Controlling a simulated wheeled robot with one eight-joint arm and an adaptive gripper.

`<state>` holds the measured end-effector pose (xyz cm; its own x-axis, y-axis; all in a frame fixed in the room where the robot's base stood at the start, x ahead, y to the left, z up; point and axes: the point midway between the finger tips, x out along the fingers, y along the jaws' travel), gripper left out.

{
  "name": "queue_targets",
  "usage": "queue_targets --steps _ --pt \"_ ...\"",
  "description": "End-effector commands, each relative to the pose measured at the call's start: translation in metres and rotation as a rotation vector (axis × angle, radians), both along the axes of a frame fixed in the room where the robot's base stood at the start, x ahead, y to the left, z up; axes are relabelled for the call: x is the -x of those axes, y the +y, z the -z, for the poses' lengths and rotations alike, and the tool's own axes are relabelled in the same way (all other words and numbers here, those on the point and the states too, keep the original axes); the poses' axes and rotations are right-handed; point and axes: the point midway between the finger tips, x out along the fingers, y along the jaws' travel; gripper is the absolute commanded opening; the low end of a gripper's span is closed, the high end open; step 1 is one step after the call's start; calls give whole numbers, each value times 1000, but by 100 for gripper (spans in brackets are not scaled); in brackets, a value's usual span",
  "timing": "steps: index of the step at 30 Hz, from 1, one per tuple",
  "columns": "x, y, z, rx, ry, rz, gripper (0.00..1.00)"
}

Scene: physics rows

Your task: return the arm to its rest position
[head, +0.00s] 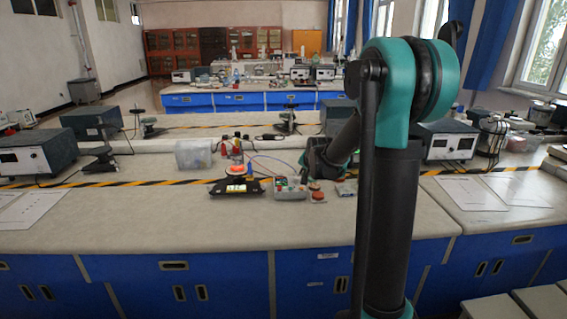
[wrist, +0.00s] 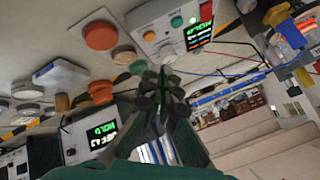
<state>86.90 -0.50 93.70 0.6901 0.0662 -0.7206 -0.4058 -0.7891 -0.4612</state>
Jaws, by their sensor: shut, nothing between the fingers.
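My arm (head: 390,190) rises at the right of centre in the head view and reaches forward over the bench (head: 150,215). Its wrist end (head: 325,160) hangs low above the bench, beside the small instruments; the arm hides part of it, and the fingers are not clear there. In the wrist view my gripper (wrist: 162,80) has its dark fingertips together with nothing between them. It appears close to a grey instrument box (wrist: 170,32) with a lit display and an orange-red round piece (wrist: 100,36). Whether it touches anything is unclear.
A black device with an orange disc (head: 237,171), a grey control box (head: 288,193) and a clear container (head: 193,154) stand near the wrist. Larger instruments (head: 38,152) (head: 448,142) stand left and right. The bench front left of my arm is mostly clear.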

Motion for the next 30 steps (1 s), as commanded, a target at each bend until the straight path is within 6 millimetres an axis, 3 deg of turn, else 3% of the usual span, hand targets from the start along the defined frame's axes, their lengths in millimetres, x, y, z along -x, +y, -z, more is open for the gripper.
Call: queue_targets --steps 8,15,18,21,24,30 --pt "144 -17 25 176 132 -174 0" --pt "274 -28 65 311 255 -356 0" --pt "319 -31 82 353 298 -423 0" --pt "351 -34 95 382 329 -475 0" --pt "371 -35 104 399 348 -508 0" --pt "380 -35 108 407 359 -525 0"
